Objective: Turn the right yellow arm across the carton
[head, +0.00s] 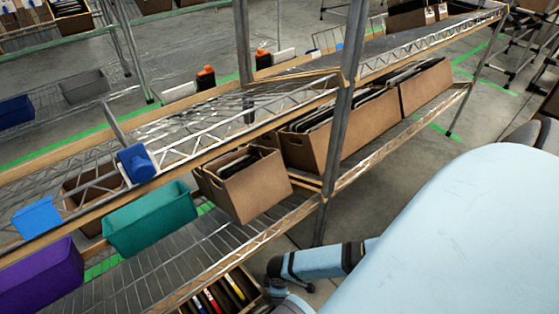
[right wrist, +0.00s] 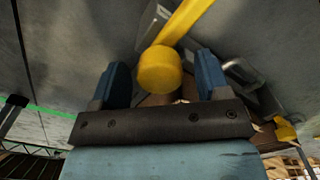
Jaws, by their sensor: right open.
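In the right wrist view, the yellow arm (right wrist: 185,25) runs from the top edge down to a round yellow end knob (right wrist: 158,70). My right gripper (right wrist: 162,62) is open, with its two blue fingers on either side of the knob. Gaps show between the knob and both fingers. A brown surface (right wrist: 155,99), perhaps the carton, shows partly behind the knob; the rest is hidden by the gripper. A second, smaller yellow piece (right wrist: 284,128) is at the lower right. The head view shows neither gripper and no yellow arm.
A grey metal bracket (right wrist: 240,72) lies just right of the right finger. In the head view, a wire shelf rack holds brown cartons (head: 255,190), a teal bin (head: 150,220) and a purple bin (head: 40,280). Grey floor (head: 400,175) is open right of the rack.

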